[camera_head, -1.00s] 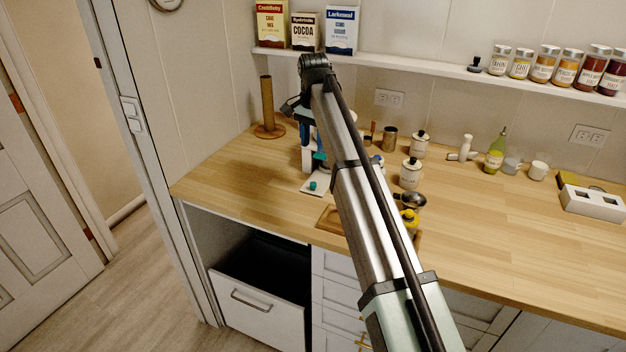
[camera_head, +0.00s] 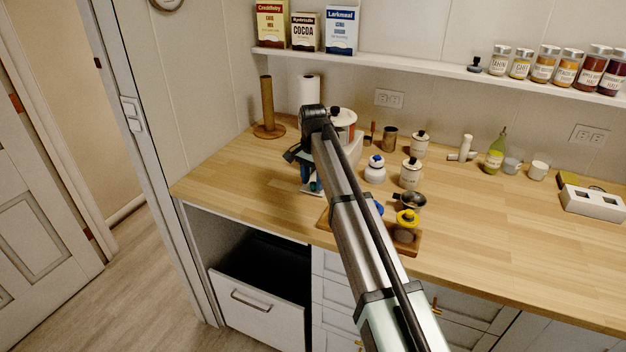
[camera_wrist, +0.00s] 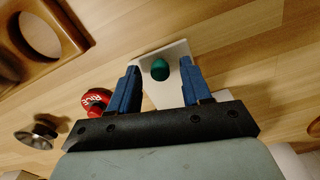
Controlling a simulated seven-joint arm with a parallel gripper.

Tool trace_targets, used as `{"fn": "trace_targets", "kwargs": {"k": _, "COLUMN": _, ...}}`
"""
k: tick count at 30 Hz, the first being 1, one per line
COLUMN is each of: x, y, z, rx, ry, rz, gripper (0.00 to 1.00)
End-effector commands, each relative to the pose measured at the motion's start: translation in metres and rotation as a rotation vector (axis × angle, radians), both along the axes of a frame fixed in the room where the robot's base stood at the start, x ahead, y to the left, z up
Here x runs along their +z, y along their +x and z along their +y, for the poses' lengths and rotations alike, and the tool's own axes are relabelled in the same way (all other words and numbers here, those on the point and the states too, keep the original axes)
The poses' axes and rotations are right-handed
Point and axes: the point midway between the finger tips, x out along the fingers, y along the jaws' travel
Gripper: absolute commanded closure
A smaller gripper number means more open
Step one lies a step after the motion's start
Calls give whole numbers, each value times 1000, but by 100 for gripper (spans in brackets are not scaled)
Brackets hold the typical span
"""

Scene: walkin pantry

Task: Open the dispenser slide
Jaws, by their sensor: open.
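A white dispenser (camera_head: 344,122) stands at the back left of the counter, partly hidden behind my arm. A white plate (camera_wrist: 174,50) with a round teal knob (camera_wrist: 160,69) shows in the wrist view; the knob looks like the slide's handle. In the head view the plate is mostly covered by my gripper (camera_head: 308,178). My gripper also shows in the wrist view (camera_wrist: 158,80), with its two blue fingers apart. The knob lies in the gap between the fingers, with room on both sides. I cannot tell whether the fingertips are at the knob's height.
A wooden tray (camera_wrist: 70,42) with round holes lies beside the plate. A red RICE lid (camera_wrist: 96,100) is close to one finger. The counter's left front is clear.

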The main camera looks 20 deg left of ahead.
Motion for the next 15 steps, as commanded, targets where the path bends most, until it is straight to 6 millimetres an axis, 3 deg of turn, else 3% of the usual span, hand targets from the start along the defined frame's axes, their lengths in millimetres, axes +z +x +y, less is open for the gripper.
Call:
{"fn": "trace_targets", "kwargs": {"k": 9, "x": -2, "y": 0, "z": 0, "rx": 0, "ry": 0, "rz": 0, "gripper": 52}}
{"fn": "trace_targets", "kwargs": {"k": 15, "x": -2, "y": 0, "z": 0, "rx": 0, "ry": 0, "rz": 0, "gripper": 71}}
